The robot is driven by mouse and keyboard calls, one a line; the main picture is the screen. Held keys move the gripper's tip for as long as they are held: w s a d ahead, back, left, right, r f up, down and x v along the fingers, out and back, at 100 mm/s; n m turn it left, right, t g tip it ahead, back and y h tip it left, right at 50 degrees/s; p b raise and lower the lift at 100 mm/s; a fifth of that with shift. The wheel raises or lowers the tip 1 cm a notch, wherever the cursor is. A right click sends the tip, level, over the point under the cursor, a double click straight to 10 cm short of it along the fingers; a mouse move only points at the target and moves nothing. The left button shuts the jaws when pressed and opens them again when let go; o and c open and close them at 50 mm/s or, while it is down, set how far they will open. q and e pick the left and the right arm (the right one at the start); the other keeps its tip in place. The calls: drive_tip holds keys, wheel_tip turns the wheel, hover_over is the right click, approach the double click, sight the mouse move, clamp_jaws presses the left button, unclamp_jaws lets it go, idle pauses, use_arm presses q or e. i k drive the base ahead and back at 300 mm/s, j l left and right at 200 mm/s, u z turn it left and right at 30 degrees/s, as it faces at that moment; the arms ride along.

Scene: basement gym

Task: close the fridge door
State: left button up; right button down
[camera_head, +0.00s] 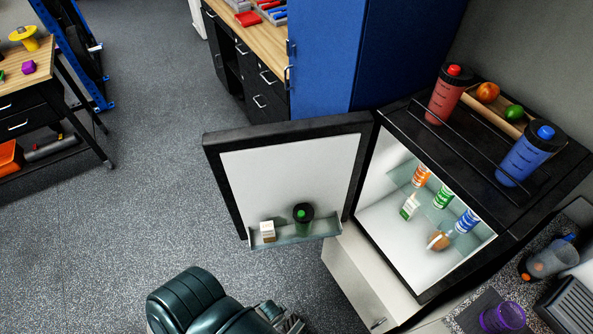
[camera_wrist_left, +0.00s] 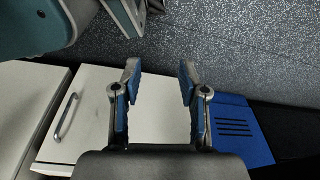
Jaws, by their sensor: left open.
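The fridge (camera_head: 380,232) is a small black-framed unit at the right, with its white interior visible. Its door (camera_head: 290,172) stands wide open, swung out to the left. My right gripper is not in view.
Several bottles and cartons stand inside the fridge. A red bottle (camera_head: 448,95), a blue bottle (camera_head: 528,157) and fruit on a tray sit on top. A white cabinet (camera_head: 355,270) is beneath, a blue cabinet (camera_head: 325,60) behind. Open floor (camera_head: 150,200) lies left of the door.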

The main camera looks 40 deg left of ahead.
sight(262, 172)
drive_tip(key=j+z, duration=0.15)
drive_tip(key=j, duration=0.3)
drive_tip(key=k+j+z, duration=0.15)
drive_tip(key=j, duration=0.25)
drive_tip(key=j+z, duration=0.2)
drive_tip(key=j, duration=0.2)
drive_tip(key=j+z, duration=0.25)
drive_tip(key=j, duration=0.2)
drive_tip(key=k+j+z, duration=0.1)
drive_tip(key=j+z, duration=0.15)
drive_tip(key=j, duration=0.2)
drive_tip(key=k+j+z, duration=0.1)
drive_tip(key=j+z, duration=0.15)
drive_tip(key=j, duration=0.2)
drive_tip(key=k+j+z, duration=0.25)
drive_tip(key=j, duration=0.15)
drive_tip(key=k+j+z, duration=0.1)
drive_tip(key=j+z, duration=0.15)
drive_tip(key=j, duration=0.15)
